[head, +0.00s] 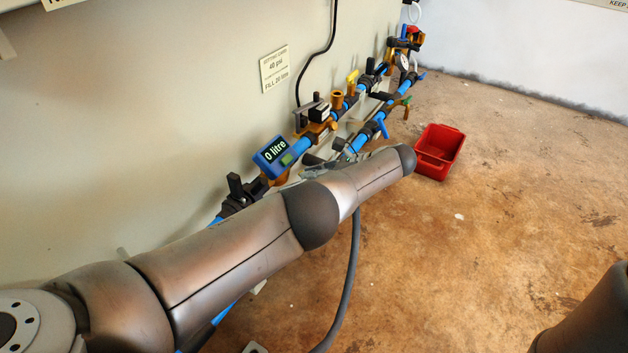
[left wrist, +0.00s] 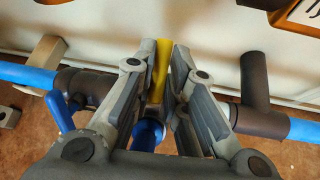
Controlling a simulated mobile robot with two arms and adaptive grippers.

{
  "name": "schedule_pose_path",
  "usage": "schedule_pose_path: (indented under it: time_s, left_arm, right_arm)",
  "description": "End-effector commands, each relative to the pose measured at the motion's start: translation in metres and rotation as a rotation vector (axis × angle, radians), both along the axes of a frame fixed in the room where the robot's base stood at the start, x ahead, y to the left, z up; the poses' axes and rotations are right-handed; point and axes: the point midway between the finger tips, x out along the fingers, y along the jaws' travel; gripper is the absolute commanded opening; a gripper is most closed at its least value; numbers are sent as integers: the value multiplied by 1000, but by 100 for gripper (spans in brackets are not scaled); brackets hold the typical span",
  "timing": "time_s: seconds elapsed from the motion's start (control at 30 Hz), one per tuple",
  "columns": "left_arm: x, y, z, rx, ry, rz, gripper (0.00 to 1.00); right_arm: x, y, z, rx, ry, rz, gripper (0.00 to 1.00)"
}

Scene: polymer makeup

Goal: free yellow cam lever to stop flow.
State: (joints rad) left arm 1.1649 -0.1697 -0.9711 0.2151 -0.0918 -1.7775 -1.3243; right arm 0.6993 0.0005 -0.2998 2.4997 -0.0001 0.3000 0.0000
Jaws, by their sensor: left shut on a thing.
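The yellow cam lever (left wrist: 160,68) stands between the fingers of my left gripper (left wrist: 165,50) in the left wrist view. The gripper is shut on it, with a fingertip along each side. A blue fitting (left wrist: 148,134) shows below the lever between the fingers. In the head view my left gripper (head: 325,169) is small and partly hidden behind my arm, beside the lower pipe run. I cannot make out the held lever there. My right gripper is out of view.
Blue pipe with dark fittings (left wrist: 88,84) runs along the wall. A blue handle (left wrist: 60,112) is left of the gripper. The floor at right is mostly clear.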

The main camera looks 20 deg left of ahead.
Motion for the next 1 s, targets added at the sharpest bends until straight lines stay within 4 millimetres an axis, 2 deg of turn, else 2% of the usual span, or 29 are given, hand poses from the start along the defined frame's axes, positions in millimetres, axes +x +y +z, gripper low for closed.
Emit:
schedule_pose_path:
  time_s: [0.03,0.3,0.33,0.5,0.83,1.0]
  left_arm:
    - [-4,-5,-7,-13,12,0,0]
    - [-3,-5,-6,-13,11,0,0]
    - [-3,-5,-6,-14,11,0,16]
    - [-3,-5,-6,-14,10,-2,35]
    - [-1,-2,-2,-12,4,1,35]
    - [-1,1,2,-58,10,2,35]
  right_arm:
    - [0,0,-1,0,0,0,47]
    - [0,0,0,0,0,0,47]
    - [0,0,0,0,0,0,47]
    - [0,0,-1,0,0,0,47]
    - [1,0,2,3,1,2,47]
    - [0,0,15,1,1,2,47]
